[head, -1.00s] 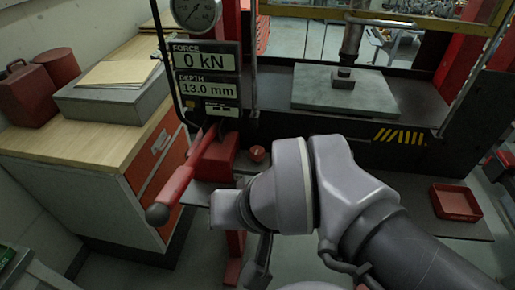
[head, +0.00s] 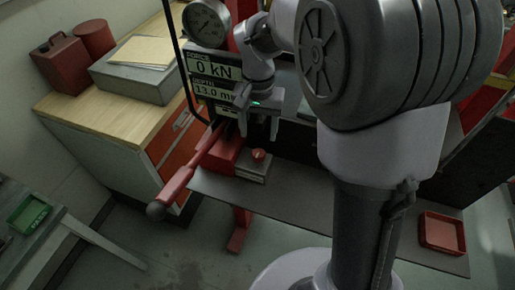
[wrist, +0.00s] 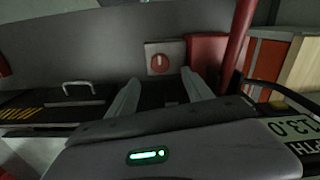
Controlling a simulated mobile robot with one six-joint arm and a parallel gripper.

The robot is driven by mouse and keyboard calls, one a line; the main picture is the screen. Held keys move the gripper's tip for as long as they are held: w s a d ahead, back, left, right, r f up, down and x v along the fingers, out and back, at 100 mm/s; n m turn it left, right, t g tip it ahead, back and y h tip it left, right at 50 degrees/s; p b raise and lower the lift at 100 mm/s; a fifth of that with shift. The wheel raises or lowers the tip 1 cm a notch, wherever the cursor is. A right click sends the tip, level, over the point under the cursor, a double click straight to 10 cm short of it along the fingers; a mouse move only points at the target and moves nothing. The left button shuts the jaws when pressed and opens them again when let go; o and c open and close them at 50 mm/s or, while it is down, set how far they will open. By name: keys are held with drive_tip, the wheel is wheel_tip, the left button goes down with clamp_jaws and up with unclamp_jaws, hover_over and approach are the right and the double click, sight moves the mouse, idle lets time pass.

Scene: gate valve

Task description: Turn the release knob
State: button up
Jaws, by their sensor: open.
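The release knob (head: 258,154) is a small red knob on a light block beside the red pump body (head: 226,150). In the wrist view the knob (wrist: 159,63) is a red disc with a pale line, on a light square plate. My gripper (head: 259,132) points down just above the knob, its fingers apart and empty. In the wrist view the knob lies beyond and between the fingertips (wrist: 160,78), with no visible contact.
The red pump lever (head: 185,183) slants down left to a dark ball end. The gauge (head: 208,22) and the display reading 0 kN and 13.0 mm stand behind the gripper. A wooden-topped cabinet (head: 85,105) is left, a red tray (head: 442,233) right.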

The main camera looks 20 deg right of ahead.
sight(258, 153)
wheel_tip(258, 153, down, 9)
drive_tip(key=shift+b, duration=1.1)
clamp_jaws()
